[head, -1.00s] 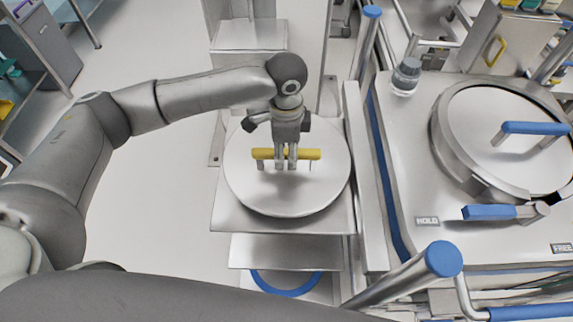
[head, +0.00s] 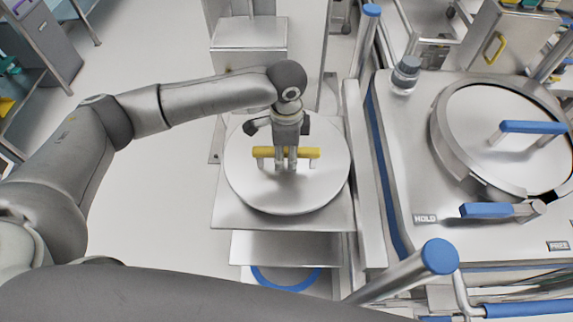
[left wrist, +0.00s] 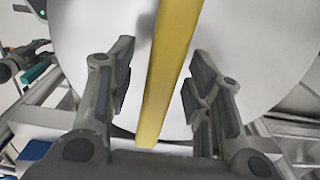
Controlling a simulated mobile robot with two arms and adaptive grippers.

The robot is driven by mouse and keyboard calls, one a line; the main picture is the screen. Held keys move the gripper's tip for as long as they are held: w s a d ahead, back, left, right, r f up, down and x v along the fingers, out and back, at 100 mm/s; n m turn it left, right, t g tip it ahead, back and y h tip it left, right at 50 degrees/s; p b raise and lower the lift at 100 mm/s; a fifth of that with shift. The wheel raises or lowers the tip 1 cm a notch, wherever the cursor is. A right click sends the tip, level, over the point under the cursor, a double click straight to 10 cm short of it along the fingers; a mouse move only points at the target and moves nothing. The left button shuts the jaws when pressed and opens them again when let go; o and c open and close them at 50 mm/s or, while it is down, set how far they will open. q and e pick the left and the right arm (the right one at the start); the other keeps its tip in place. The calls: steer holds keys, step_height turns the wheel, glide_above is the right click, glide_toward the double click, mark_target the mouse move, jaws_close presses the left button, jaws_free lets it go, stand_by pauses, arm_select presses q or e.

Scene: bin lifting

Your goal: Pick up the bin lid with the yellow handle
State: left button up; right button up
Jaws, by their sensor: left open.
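The round bin lid (head: 250,185) is white-grey and lies flat on a square metal stand in the middle of the head view. Its yellow bar handle (head: 305,153) stands on short posts above it. My left gripper (head: 286,168) points down at the middle of the handle. In the left wrist view the open fingers of my left gripper (left wrist: 160,85) are on either side of the yellow handle (left wrist: 170,75), with a gap on both sides. The lid (left wrist: 260,40) lies below them. My right gripper is not in view.
On the right is a metal unit with a round lid (head: 500,105) and a blue handle (head: 535,127). A blue-capped post (head: 440,257) rises at the front right. A grey cabinet (head: 40,45) stands at the far left. Open floor (head: 160,190) lies left of the stand.

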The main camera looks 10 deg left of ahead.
arm_select(q)
jaws_close()
stand_by(0.4)
steer(key=shift+w+r, duration=0.1)
steer(key=shift+w, duration=0.05)
